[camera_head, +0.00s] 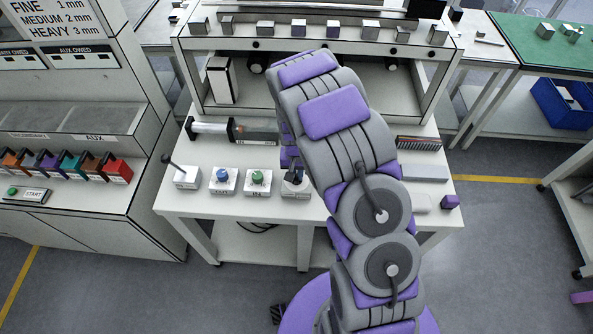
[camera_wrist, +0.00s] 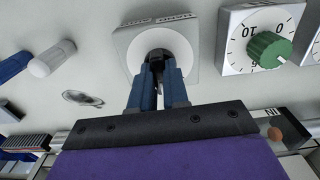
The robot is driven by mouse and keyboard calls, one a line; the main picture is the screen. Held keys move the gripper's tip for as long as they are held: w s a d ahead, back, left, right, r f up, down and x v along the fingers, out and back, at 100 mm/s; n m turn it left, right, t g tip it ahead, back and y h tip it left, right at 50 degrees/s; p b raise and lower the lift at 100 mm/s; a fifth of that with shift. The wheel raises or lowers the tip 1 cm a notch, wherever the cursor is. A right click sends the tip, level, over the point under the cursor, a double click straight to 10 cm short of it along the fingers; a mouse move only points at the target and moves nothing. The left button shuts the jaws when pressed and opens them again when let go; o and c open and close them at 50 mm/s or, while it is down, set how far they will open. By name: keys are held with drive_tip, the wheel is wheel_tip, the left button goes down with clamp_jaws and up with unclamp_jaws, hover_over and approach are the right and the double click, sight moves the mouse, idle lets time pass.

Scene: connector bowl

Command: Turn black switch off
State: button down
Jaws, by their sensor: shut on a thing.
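The black switch (camera_wrist: 157,64) stands on a white square box with a round collar (camera_wrist: 128,38) in the wrist view. My gripper (camera_wrist: 158,72) has its two blue fingers closed around the switch's lever, hiding most of it. In the head view, the same white switch box (camera_head: 296,192) is the rightmost of the row on the table, partly hidden by my arm. The lever's exact tilt cannot be told. Another white box with a tilted black lever (camera_head: 186,178) stands at the row's left end.
A green knob (camera_head: 258,178) with a dial is beside the switch box, and a blue knob (camera_head: 223,175) is further left. A cylindrical device (camera_head: 210,128) lies behind them. A purple cube (camera_head: 450,201) sits at the table's right edge. A shelf with several metal blocks stands behind.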

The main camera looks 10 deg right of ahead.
sight(296, 173)
drive_tip(key=shift+w+r, duration=0.1)
drive_tip(key=shift+w, duration=0.1)
drive_tip(key=c, duration=1.1)
unclamp_jaws()
drive_tip(key=shift+s, duration=0.1)
drive_tip(key=shift+r+p, duration=1.1)
drive_tip(key=shift+r, duration=7.5)
drive_tip(key=s+r+n, duration=0.1)
drive_tip(key=s+r, duration=0.4)
drive_tip(key=s, duration=0.3)
drive_tip(key=s+r, duration=0.5)
drive_tip(key=s, duration=0.9)
drive_tip(key=s+r+n+g+b, duration=0.1)
drive_tip(key=s, duration=0.5)
drive_tip(key=s+r+n, duration=0.1)
drive_tip(key=s, duration=0.5)
drive_tip(key=shift+s+r+g, duration=0.15)
drive_tip(key=shift+s+g, duration=0.05)
drive_tip(key=shift+g, duration=0.2)
